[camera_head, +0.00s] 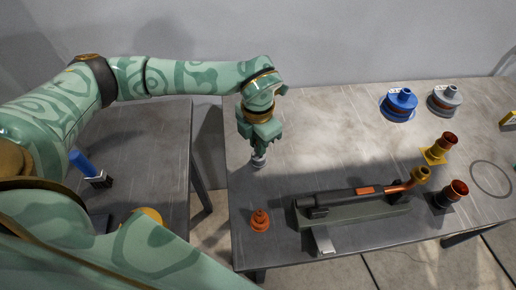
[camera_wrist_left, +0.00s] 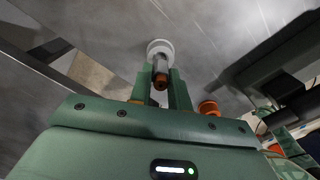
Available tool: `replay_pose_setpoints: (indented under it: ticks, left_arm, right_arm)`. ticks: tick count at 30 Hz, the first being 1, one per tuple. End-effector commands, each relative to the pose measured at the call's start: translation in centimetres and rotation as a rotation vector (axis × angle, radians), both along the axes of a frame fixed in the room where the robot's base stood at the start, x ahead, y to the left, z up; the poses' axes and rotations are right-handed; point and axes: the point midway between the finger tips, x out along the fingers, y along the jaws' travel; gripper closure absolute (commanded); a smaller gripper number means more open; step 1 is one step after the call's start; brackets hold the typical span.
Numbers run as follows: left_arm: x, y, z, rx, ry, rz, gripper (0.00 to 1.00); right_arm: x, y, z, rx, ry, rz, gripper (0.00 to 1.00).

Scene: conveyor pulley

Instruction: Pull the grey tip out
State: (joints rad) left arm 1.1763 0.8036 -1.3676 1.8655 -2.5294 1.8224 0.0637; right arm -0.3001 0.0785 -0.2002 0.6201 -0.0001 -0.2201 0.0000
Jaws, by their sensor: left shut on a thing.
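The grey tip (camera_head: 258,161) is below my left gripper (camera_head: 258,150) in the head view, over the left part of the table. In the left wrist view the tip shows a pale round flange (camera_wrist_left: 160,47) and a narrower stem with a copper-coloured end between the fingers. My left gripper (camera_wrist_left: 161,88) is shut on this stem. I cannot tell whether the flange touches the tabletop. An orange tip (camera_head: 260,220) stands apart on the table in front of it. My right gripper is not in view.
A long dark tool (camera_head: 350,200) with a yellow end (camera_head: 420,175) lies on a stand to the right. Yellow (camera_head: 439,150) and black (camera_head: 451,194) holders stand beyond it. Blue (camera_head: 400,102) and grey (camera_head: 445,98) round pieces sit at the back. The table's middle is clear.

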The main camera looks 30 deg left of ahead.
Motion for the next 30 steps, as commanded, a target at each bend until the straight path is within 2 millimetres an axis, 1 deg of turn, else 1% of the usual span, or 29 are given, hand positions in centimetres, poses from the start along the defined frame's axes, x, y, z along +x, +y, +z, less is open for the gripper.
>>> replay_pose_setpoints:
  ticks: [1, 21, 24, 30]
  left_arm:
    - [0.0, 0.0, 0.7, 0.000, -0.002, 0.000, 1.00]
    - [0.0, 0.0, 4.7, 0.000, -0.002, 0.000, 1.00]
    - [0.0, 0.0, 4.9, 0.000, -0.002, 0.001, 1.00]
    - [0.0, 0.0, 4.8, 0.000, 0.000, 0.000, 1.00]
  right_arm:
    - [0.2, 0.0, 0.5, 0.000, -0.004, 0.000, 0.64]
    - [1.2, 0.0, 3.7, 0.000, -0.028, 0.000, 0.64]
    - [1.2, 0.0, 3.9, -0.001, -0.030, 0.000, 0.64]
    - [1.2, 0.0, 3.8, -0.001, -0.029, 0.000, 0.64]
